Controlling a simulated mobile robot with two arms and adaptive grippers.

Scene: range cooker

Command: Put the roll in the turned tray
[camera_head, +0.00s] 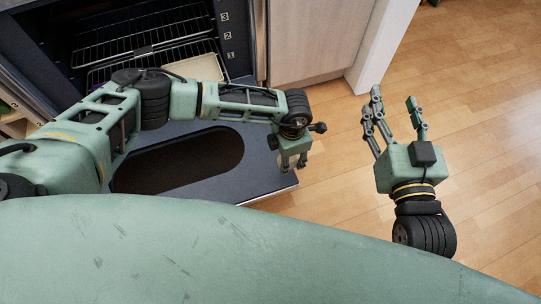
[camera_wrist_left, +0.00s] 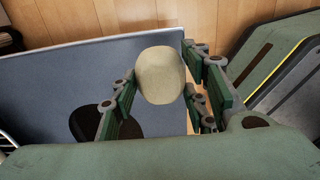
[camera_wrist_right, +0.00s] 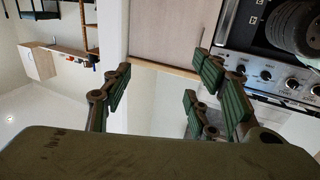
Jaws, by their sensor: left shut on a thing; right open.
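My left gripper (camera_head: 292,160) is over the right end of the lowered oven door in the head view. In the left wrist view the left gripper's fingers are shut on a pale beige roll (camera_wrist_left: 161,75), one finger on its left and others on its right.
The oven door (camera_head: 262,185) is open and lies flat, with a dark oval window (camera_head: 185,160). Wire racks (camera_head: 145,42) are inside the oven. A light wood cabinet front (camera_head: 315,40) and a white panel (camera_head: 383,45) stand right of the oven. The floor (camera_head: 480,100) at right is clear.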

